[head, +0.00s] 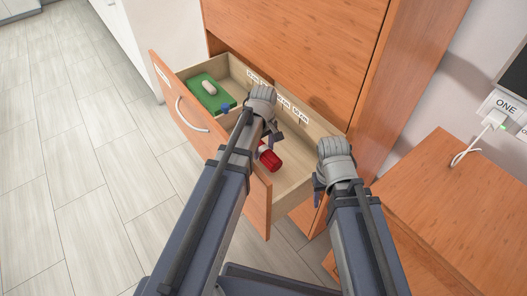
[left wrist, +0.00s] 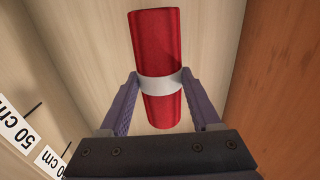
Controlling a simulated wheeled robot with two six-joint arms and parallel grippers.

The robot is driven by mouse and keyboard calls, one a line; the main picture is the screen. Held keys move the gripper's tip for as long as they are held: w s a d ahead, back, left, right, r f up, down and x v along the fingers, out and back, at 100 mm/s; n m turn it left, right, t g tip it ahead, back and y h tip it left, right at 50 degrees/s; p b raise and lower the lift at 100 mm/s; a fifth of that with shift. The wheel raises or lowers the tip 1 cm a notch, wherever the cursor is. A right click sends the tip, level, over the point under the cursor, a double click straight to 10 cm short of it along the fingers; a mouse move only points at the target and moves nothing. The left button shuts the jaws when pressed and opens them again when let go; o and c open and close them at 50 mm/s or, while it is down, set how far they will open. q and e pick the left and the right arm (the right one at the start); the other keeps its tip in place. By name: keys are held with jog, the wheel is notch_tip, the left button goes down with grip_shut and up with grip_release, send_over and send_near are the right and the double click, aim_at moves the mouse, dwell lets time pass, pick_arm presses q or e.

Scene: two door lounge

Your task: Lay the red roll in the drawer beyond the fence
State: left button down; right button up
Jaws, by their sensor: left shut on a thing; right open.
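The red roll (head: 270,160) with a pale band shows inside the open drawer (head: 180,112), towards its right part. In the left wrist view the red roll (left wrist: 158,40) lies between the two fingers of my left gripper (left wrist: 160,87), which is shut on it at the pale band. I cannot tell whether the roll touches the drawer floor. In the head view my left gripper (head: 262,140) is partly hidden by my own arm. My right gripper (head: 318,188) is open and empty near the right end of the drawer. I cannot make out a fence clearly.
A green mat (head: 222,102) with a whitish rounded object (head: 209,87) lies in the drawer's left part. A small blue object (head: 225,108) is at its edge. Centimetre labels (head: 299,115) line the back wall. A wooden cabinet top (head: 455,205) stands at right.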

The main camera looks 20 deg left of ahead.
aim_at(263, 148)
pick_arm(q)
jog(key=shift+f+b, duration=0.55)
jog(key=shift+b, duration=0.1)
jog(key=shift+c, duration=0.5)
grip_release()
jog(key=shift+r, duration=0.15)
notch_tip(263, 148, up, 13)
jog(key=p, duration=1.3)
jog(key=s+d+m+y, duration=0.1)
jog(key=s+d+m, duration=0.9)
jog(key=s+m, duration=0.4)
jog(key=shift+s+d, duration=0.15)
jog(key=shift+d, duration=0.1)
